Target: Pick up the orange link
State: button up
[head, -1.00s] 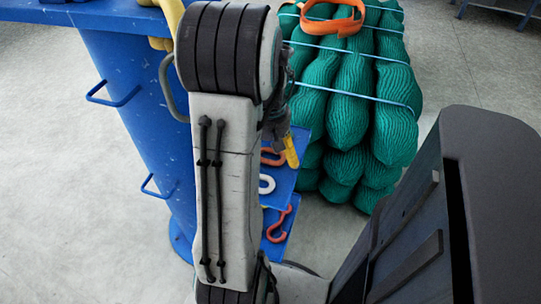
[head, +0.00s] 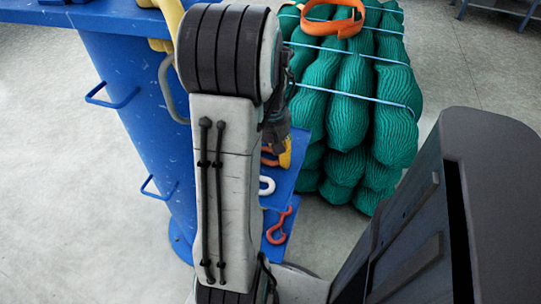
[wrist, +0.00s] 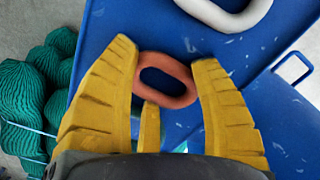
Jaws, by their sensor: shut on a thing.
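The orange link (wrist: 165,58), a dull orange-red oval ring, sits between the yellow fingers of my gripper (wrist: 166,66) in the wrist view. The fingers stand on either side of it and are shut on it. A blue shelf panel lies directly behind the link; I cannot tell whether link and panel touch. In the head view my gripper (head: 285,156) is beside the blue stand, and the link (head: 269,157) shows partly beside it, the rest hidden by my arm and gripper.
A white link (wrist: 232,14) lies on the blue panel (wrist: 110,30) close above the gripper. A red hook (head: 278,227) is on the lower panel. A bundle of green nets (head: 350,100) stands to the right, with an orange band (head: 335,24) on top. A blue column (head: 130,110) stands left.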

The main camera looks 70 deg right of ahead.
jog(key=shift+d+r, duration=0.1)
jog(key=shift+r, duration=0.3)
jog(key=r, duration=0.2)
jog(key=r+p, duration=0.1)
jog(key=r, duration=0.1)
jog(key=shift+s+a, duration=0.15)
jog(key=shift+a, duration=0.15)
jog(key=shift+s+a+r+p, duration=0.25)
jog(key=shift+s+a+r, duration=0.75)
jog(key=shift+a, duration=0.6)
jog(key=shift+s+a+r+p, duration=0.25)
jog(key=shift+s+a+r, duration=0.75)
jog(key=shift+a, duration=0.55)
jog(key=shift+s+a+r+p, duration=0.25)
jog(key=shift+s+a+r, duration=0.75)
jog(key=shift+a, duration=0.6)
